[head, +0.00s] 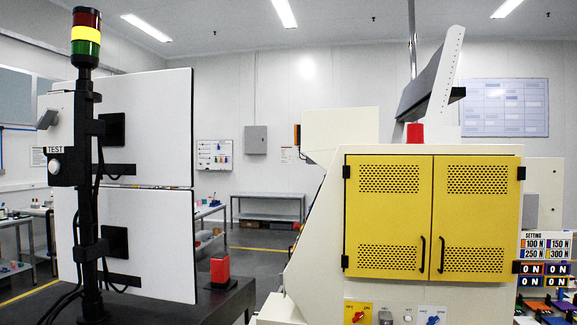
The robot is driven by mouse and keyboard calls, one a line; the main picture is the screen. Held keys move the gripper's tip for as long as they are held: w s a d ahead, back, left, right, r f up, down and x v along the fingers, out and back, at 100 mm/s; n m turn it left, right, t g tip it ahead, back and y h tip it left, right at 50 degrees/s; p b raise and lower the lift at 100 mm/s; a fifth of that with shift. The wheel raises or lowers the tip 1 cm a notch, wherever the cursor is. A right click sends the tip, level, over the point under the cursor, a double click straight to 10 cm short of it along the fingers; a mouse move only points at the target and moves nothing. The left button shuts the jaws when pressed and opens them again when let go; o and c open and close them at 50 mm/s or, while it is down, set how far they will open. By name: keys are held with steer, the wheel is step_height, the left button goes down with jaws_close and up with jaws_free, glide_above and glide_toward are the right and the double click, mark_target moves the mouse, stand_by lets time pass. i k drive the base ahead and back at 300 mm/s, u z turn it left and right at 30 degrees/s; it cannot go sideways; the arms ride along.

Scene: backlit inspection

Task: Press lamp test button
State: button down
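A small box labelled TEST (55,150) is fixed to the left side of a black pole, with a round pale button (54,167) on it. The stack lamp (86,35) tops the pole, with red, yellow and green sections. The yellow section looks brightest; whether any section is lit I cannot tell for sure. My gripper is not in this view, so its place relative to the button does not show.
White panels (150,232) stand behind the pole, and black cables hang along it. A dark table (170,310) carries a red block (220,268). A cream machine with yellow doors (387,215) fills the right. Grey benches (268,208) stand at the back.

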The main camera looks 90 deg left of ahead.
mark_target(53, 167)
steer(key=k, duration=1.55)
steer(key=u, duration=2.05)
